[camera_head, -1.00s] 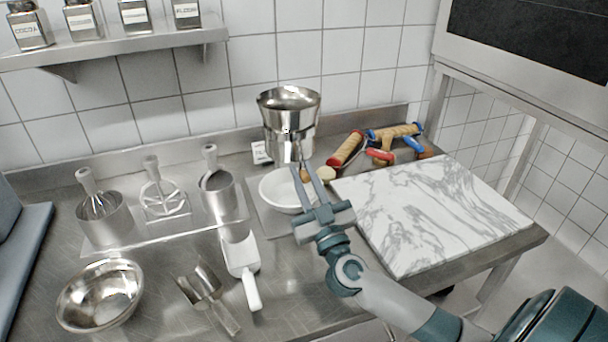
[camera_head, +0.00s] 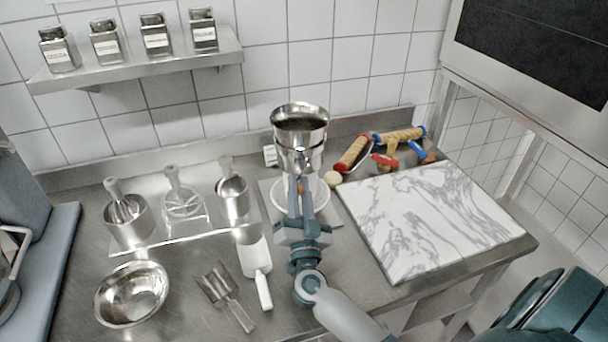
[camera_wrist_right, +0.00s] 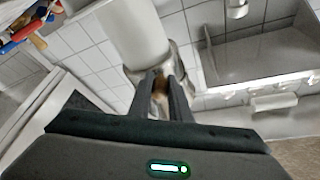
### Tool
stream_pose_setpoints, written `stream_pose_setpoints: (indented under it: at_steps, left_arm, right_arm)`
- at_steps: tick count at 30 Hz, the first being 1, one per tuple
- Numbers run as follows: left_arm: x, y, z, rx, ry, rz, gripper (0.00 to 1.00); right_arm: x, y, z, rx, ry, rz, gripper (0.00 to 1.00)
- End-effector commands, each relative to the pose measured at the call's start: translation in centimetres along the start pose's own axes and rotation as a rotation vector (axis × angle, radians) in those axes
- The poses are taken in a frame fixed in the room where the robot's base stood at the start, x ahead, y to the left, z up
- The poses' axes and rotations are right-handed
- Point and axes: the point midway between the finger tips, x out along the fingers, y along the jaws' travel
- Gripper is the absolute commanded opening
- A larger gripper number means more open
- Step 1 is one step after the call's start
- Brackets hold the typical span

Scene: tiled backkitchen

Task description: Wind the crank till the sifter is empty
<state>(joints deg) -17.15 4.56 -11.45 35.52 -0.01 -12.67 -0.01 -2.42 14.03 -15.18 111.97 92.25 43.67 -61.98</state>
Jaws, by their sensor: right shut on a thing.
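The metal sifter (camera_head: 300,124) stands upright at the back of the counter. Its open top looks dark inside, and I cannot tell how much it holds. Its crank has a small brown knob (camera_wrist_right: 160,86) at the front. My right gripper (camera_head: 300,184) reaches up from the front and is shut on this knob; the wrist view shows the knob between the fingertips. A white bowl (camera_head: 281,208) sits below the sifter, partly hidden behind my gripper. My left gripper is not in view.
A marble board (camera_head: 435,215) lies to the right, with rolling pins (camera_head: 400,135) behind it. Left are a rack of utensils (camera_head: 185,230), a metal bowl (camera_head: 132,293), a metal scoop (camera_head: 222,290) and a white-handled scoop (camera_head: 257,268). Jars (camera_head: 155,35) stand on the shelf.

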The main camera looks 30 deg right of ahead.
Motion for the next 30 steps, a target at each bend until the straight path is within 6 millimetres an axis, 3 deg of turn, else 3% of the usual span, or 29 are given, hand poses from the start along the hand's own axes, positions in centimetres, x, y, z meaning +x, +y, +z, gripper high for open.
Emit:
stream_pose_setpoints:
  at_steps: [1, 3, 15, 30]
  left_arm:
    - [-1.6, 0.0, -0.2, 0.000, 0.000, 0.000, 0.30]
    - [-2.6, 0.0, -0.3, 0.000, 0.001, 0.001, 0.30]
    - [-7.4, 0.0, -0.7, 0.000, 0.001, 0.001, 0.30]
    - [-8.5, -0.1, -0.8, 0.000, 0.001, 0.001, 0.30]
  right_arm:
    - [0.2, -0.7, -0.6, 0.043, -0.004, 0.022, 0.00]
    - [0.2, -1.0, -0.6, 0.106, -0.006, 0.048, 0.00]
    - [0.5, -2.9, -1.4, 0.458, -0.012, 0.190, 0.00]
    - [1.2, -4.3, -3.1, 0.899, -0.019, 0.366, 0.00]
